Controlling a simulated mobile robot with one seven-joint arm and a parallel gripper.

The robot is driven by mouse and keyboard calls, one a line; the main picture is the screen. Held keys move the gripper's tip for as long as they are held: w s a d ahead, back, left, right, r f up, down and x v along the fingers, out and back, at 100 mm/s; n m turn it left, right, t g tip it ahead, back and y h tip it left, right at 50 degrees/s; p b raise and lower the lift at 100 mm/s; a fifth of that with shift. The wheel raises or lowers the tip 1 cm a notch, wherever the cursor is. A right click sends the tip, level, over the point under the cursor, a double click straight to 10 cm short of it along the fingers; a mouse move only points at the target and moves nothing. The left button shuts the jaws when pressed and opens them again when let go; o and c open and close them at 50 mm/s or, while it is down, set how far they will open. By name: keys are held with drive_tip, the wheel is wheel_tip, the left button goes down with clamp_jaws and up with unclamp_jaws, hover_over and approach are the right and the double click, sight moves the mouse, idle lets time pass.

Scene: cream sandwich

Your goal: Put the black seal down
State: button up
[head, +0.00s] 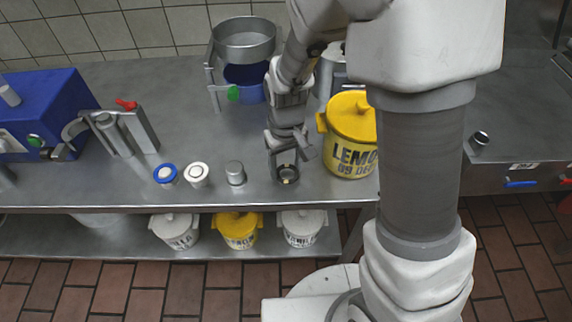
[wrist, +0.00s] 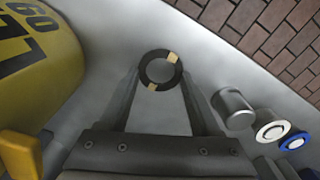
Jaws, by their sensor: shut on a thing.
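The black seal (wrist: 147,64) is a dark ring with two tan marks, between the fingertips of my gripper (wrist: 160,74) in the wrist view. The fingers close on its two sides. In the head view the seal (head: 288,180) shows small and dark at the tip of my gripper (head: 284,170), near the front edge of the steel counter (head: 190,128). It is low over the counter or on it; I cannot tell if it touches.
To the left stand a grey metal cylinder (head: 235,172), a white ring-topped piece (head: 197,174) and a blue-rimmed one (head: 166,174). A yellow lidded bucket (head: 350,140) is close on the right. A steel stand with a pan (head: 245,40) is behind.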

drive_tip(key=shift+f+b, duration=0.4)
drive_tip(key=shift+f, duration=0.15)
drive_tip(key=o, duration=1.4)
drive_tip(key=shift+s, duration=0.1)
wheel_tip(320, 180, up, 13)
drive_tip(key=p, duration=0.4)
drive_tip(key=s+d+r+m+t, duration=0.1)
drive_tip(key=s+d+r+t, duration=0.1)
drive_tip(key=s+d+r, duration=0.1)
drive_tip(key=s+d+r+m+t, duration=0.1)
drive_tip(key=s+d+r, duration=0.3)
drive_tip(key=r, duration=0.3)
drive_tip(key=s+d+r+m+t, duration=0.2)
drive_tip(key=s+d+r, duration=0.2)
drive_tip(key=s, duration=0.1)
drive_tip(key=shift+s+r+t, duration=0.3)
drive_tip(key=shift+s+r, duration=0.1)
